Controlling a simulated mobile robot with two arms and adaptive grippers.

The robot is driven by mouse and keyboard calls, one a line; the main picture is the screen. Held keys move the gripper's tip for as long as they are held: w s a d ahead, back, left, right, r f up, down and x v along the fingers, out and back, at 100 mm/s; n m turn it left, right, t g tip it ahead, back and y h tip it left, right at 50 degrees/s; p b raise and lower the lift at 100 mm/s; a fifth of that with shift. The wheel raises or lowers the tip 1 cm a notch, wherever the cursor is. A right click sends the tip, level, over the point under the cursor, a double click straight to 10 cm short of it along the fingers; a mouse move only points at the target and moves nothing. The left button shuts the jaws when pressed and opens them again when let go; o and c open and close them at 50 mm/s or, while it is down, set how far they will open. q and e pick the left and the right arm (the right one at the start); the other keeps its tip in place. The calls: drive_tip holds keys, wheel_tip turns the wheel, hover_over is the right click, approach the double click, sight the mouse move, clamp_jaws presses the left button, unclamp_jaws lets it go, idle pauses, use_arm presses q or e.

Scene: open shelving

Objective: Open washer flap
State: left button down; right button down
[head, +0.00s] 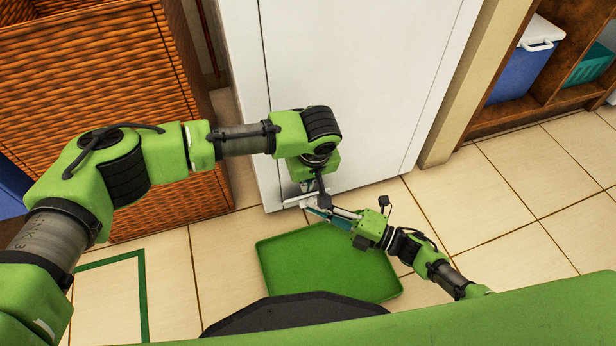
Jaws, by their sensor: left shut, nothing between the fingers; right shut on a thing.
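The white front of the washer (345,75) stands upright in the middle of the head view. At its bottom edge is a small white piece that looks like the flap (291,204); how far it is open I cannot tell. My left gripper (306,187) points down just above the flap, shut and empty, partly hidden by its own wrist. My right gripper (325,208) comes in from the lower right and is shut on a slim teal thing (340,223). The tip of this thing is close to the flap; whether they touch is unclear.
A green tray (330,275) lies on the tiled floor below the flap. A woven wicker unit (70,60) stands left of the washer. At the right, wooden shelving (560,100) holds a blue cooler with a white lid (522,70) and a teal basket (592,65). Floor at the right is clear.

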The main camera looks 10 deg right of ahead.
use_arm(q)
drive_tip(key=shift+f, duration=0.15)
use_arm(e)
drive_tip(key=shift+s+a+f+h, duration=0.1)
drive_tip(key=shift+s+f+h, duration=0.05)
drive_tip(key=shift+f, duration=0.45)
drive_tip(key=shift+s+f+h, duration=0.15)
drive_tip(key=shift+f, duration=0.4)
use_arm(q)
drive_tip(key=shift+s+d+f, duration=0.15)
drive_tip(key=shift+s+f, duration=0.2)
drive_tip(key=shift+s, duration=0.4)
use_arm(e)
drive_tip(key=c, duration=2.2)
unclamp_jaws()
use_arm(q)
drive_tip(key=shift+w+a+f, duration=0.1)
drive_tip(key=shift+a, duration=0.1)
use_arm(e)
drive_tip(key=shift+a, duration=0.1)
drive_tip(key=shift+w+r, duration=0.1)
